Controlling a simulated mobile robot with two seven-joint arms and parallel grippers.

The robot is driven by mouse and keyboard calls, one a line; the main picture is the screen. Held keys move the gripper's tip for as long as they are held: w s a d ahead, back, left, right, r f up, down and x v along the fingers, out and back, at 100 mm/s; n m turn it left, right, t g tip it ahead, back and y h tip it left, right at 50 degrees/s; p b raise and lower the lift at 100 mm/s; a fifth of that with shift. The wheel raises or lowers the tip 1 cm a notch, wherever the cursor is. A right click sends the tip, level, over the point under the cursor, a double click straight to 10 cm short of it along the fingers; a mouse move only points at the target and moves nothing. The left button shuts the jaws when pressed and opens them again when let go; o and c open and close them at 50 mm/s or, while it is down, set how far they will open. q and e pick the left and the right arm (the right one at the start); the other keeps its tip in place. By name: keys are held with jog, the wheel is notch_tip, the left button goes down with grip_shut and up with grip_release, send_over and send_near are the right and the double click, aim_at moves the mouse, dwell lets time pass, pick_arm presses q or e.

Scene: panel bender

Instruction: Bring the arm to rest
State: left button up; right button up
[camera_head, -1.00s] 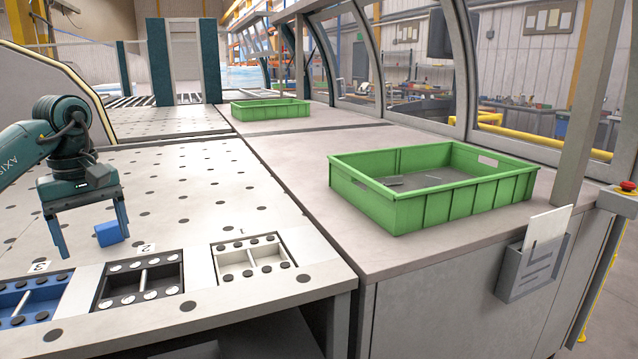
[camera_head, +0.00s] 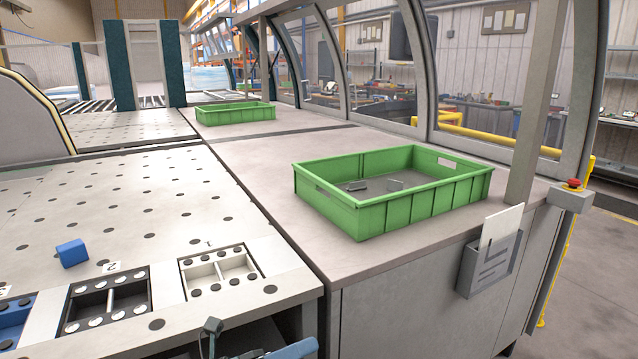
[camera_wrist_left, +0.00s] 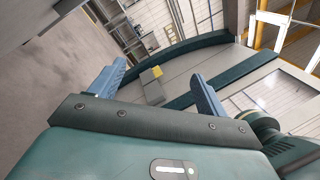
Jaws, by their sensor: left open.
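My left gripper (camera_wrist_left: 157,72) shows in the left wrist view with its two blue fingers spread apart and nothing between them. In the head view only a small part of it (camera_head: 290,349) shows at the bottom edge, below the front of the perforated table, and most of the arm is out of frame. My right gripper is not in view.
A blue block (camera_head: 72,253) lies on the perforated table (camera_head: 130,195) behind several numbered trays, including a white one (camera_head: 219,289) and a black one (camera_head: 107,303). A large green crate (camera_head: 390,207) stands on the grey counter at right, a smaller one (camera_head: 235,114) farther back.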

pick_arm(q)
jog(key=s+a+f+m+t+y, duration=0.1)
jog(key=s+a+f+m+y, duration=0.2)
jog(key=m, duration=0.8)
jog(key=s+a+f+m+t+y+p, duration=0.1)
jog(key=s+a+f+m+y, duration=0.3)
jog(key=s+f+m+y, duration=0.3)
jog(key=s+a+f+m+t+y+p, duration=0.1)
jog(key=s+a+f+m+y, duration=0.3)
jog(key=f+m, duration=0.7)
jog(key=s+m+y, duration=0.1)
jog(key=m+y, duration=0.1)
jog(key=m, duration=0.3)
jog(key=shift+s+t, duration=0.3)
jog(key=shift+s, duration=0.1)
jog(key=shift+m, duration=0.3)
jog(key=shift+c, duration=0.6)
